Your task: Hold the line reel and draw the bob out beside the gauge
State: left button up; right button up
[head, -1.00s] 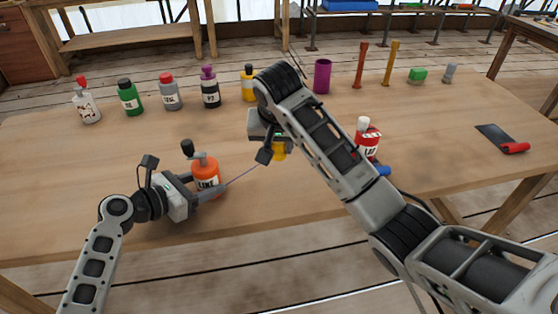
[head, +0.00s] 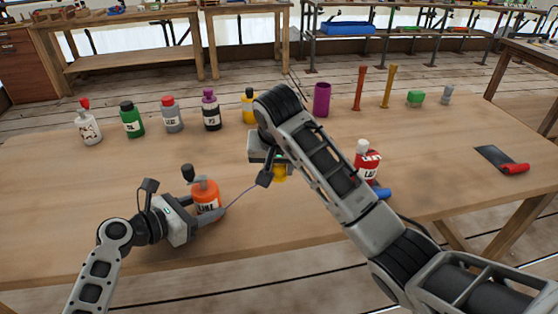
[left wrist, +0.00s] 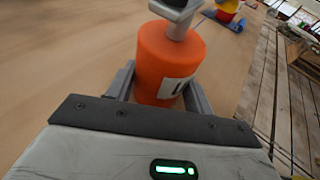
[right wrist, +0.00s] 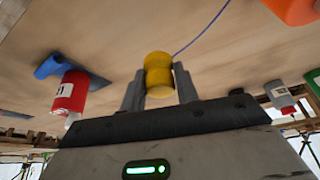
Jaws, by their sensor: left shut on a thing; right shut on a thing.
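The orange line reel (head: 206,193), with a dark-knobbed crank on top, stands on the table at front left. My left gripper (head: 208,216) is shut around its body; the left wrist view shows the reel (left wrist: 168,62) between the fingers. The yellow waisted bob (right wrist: 158,75) is held between the fingers of my right gripper (right wrist: 159,92). In the head view the bob (head: 280,174) is partly hidden by my right arm. A thin bluish line (head: 244,196) runs from the reel to the bob and curves slightly. I cannot tell which thing is the gauge.
Several bottles (head: 131,119) line the back left. A purple cup (head: 321,99), upright sticks (head: 359,88) and a red-handled dark plate (head: 497,160) are farther right. The table centre-right is clear.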

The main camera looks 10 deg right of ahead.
jog(key=shift+f, duration=3.5)
jog(key=shift+d, duration=0.1)
jog(key=shift+s+d, duration=0.1)
jog(key=shift+d, duration=6.4)
jog(key=shift+a, duration=0.3)
jog(key=shift+a+f, duration=0.2)
jog(key=shift+a, duration=0.15)
jog(key=shift+f, duration=0.35)
jog(key=o, duration=1)
